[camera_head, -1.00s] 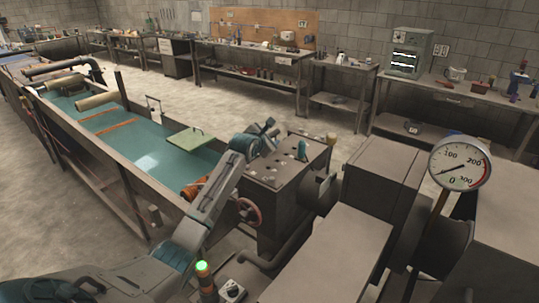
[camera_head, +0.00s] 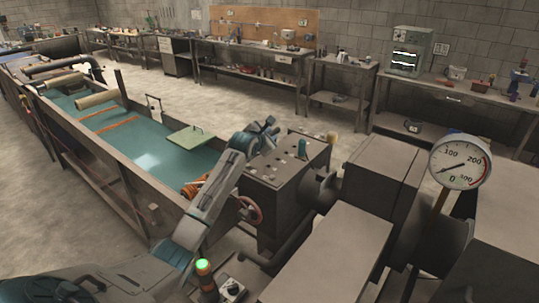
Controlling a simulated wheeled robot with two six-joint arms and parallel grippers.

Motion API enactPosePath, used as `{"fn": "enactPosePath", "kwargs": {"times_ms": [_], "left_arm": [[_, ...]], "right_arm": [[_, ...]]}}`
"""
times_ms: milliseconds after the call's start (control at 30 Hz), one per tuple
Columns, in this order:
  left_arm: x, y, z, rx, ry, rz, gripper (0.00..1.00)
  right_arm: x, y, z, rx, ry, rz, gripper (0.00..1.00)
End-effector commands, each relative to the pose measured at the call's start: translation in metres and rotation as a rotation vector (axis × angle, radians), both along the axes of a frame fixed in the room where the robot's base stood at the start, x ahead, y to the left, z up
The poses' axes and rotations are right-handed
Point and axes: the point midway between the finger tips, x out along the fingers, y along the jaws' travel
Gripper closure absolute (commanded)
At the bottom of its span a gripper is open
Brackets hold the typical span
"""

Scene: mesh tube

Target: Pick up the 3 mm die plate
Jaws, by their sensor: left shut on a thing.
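My left arm reaches up from the lower left. Its gripper (camera_head: 269,127) is over the back left edge of the grey machine cabinet (camera_head: 268,192). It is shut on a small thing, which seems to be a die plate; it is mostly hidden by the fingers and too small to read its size. Several small discs, likely other die plates (camera_head: 281,162), lie on the cabinet's flat top, partly behind my arm. I cannot tell which of them is which size. My right gripper is not in view.
A long water trough (camera_head: 149,160) with a green lid plate (camera_head: 190,138) runs to the left. A red handwheel (camera_head: 250,209) is beside my forearm. A pressure gauge (camera_head: 460,161) and large grey housings (camera_head: 325,255) fill the right.

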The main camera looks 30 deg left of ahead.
Motion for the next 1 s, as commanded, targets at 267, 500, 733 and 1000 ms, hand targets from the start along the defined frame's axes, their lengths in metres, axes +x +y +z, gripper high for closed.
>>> {"fn": "enactPosePath", "kwargs": {"times_ms": [267, 500, 733, 1000], "left_arm": [[0.0000, -0.0001, 0.0001, 0.000, 0.000, 0.000, 1.00], [0.0000, -0.0001, 0.0001, 0.000, 0.000, 0.000, 1.00], [0.0005, -0.0001, 0.0044, 0.002, -0.007, -0.001, 1.00], [0.0007, 0.0000, 0.0070, 0.002, -0.007, -0.001, 1.00]], "right_arm": [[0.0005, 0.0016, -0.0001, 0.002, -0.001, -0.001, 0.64], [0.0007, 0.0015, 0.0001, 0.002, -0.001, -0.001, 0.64], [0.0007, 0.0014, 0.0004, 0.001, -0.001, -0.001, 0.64], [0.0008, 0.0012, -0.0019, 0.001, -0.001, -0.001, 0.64]]}}
